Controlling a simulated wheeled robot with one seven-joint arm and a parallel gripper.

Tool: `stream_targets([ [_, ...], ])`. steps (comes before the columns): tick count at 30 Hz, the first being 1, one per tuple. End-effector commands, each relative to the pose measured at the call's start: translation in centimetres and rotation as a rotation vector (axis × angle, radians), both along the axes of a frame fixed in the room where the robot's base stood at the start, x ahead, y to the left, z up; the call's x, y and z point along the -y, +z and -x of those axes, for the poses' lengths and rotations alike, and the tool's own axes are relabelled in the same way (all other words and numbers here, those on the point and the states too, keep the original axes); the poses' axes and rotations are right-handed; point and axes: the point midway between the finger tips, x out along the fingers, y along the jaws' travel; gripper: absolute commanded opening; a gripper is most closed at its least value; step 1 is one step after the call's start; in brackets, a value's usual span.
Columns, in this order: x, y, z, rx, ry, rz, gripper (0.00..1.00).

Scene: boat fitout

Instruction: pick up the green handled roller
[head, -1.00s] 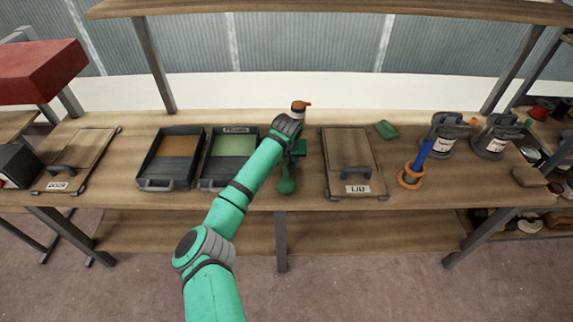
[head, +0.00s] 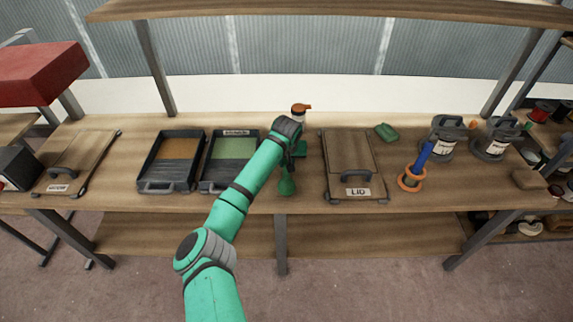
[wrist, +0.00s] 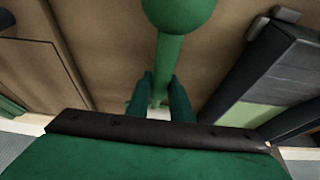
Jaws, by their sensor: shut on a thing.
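The green handled roller (head: 287,186) is on the workbench between the right tray and the lid; its rounded handle end points to the front edge. My gripper (head: 297,149) is over it, partly hidden by my arm. In the wrist view, the roller's green handle (wrist: 180,16) runs between the two fingers of my gripper (wrist: 161,95), which are shut on it. A small pale patch shows beyond the fingers. The roller's far part is mostly hidden, and I cannot tell whether the roller touches the bench.
Two dark trays (head: 148,183) stand left of my gripper, one orange inside, one green. A board marked LID (head: 352,150) lies close on the right. A bottle with an orange top (head: 299,112) stands behind. Grey cans (head: 447,145) stand at right. The front bench strip is clear.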

Motion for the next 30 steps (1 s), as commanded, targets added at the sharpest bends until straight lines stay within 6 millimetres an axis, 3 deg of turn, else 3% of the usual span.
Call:
stream_targets([
  [5,0.1,2.6,0.0,0.003,0.0,0.003,0.0],
  [14,0.1,8.5,5.2,0.005,-0.002,0.002,0.0],
  [21,0.1,10.5,10.2,0.003,-0.002,0.002,0.0],
  [30,0.0,12.0,13.6,0.001,0.0,0.001,0.0],
])
